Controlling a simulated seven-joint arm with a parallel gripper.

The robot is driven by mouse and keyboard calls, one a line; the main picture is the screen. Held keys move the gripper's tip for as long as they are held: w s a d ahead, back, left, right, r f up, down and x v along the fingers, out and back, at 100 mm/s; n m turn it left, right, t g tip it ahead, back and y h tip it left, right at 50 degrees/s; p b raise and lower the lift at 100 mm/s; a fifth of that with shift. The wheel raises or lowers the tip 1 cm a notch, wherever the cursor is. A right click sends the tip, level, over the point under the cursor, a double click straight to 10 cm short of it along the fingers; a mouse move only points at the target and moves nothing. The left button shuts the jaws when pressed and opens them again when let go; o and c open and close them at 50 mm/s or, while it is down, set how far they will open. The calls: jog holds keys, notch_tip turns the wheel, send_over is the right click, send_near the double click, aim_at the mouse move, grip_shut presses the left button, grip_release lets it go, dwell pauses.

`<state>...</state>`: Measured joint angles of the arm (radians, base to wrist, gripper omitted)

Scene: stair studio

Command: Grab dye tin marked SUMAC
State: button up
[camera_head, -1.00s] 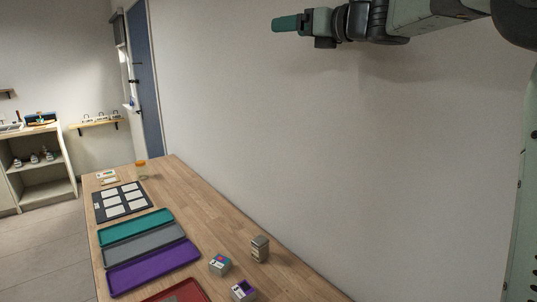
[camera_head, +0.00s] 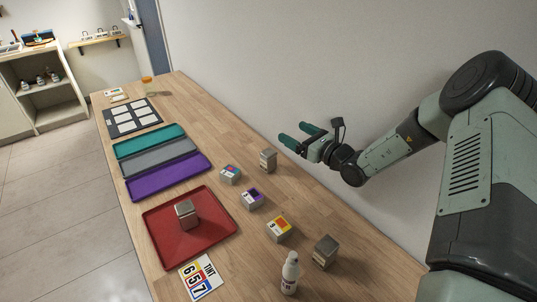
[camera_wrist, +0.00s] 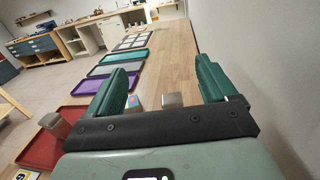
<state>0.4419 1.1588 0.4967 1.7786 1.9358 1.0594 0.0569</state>
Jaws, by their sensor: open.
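Several grey tins stand on the wooden table, and no SUMAC marking is readable on any of them. In the head view, one upright tin (camera_head: 268,161) stands near the wall, and another upright tin (camera_head: 325,251) stands near the front. Shorter tins have a pink-blue label (camera_head: 230,174), a purple label (camera_head: 252,199) and a yellow-red label (camera_head: 280,230). One more tin (camera_head: 187,214) stands on the red tray. My gripper (camera_head: 295,132) is open and empty above the table's wall side. In the wrist view, a tin (camera_wrist: 172,100) shows between the fingers, beyond them.
The red tray (camera_head: 160,245), purple tray (camera_head: 150,186), grey tray (camera_head: 140,165) and teal tray (camera_head: 130,147) line the left side. A white bottle (camera_head: 290,275) and a number card (camera_head: 201,278) are at the front. The wall runs close along the right.

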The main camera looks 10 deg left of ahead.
send_near(273, 156)
jog(key=shift+s+r, duration=0.15)
jog(key=shift+r, duration=0.15)
jog(key=shift+a+f, duration=0.15)
jog(key=shift+f, duration=0.2)
jog(key=x, duration=1)
jog(key=shift+w+a+r, duration=0.1)
jog(key=shift+w+a, duration=0.05)
jog(key=shift+w, duration=0.2)
jog(key=c, duration=1.2)
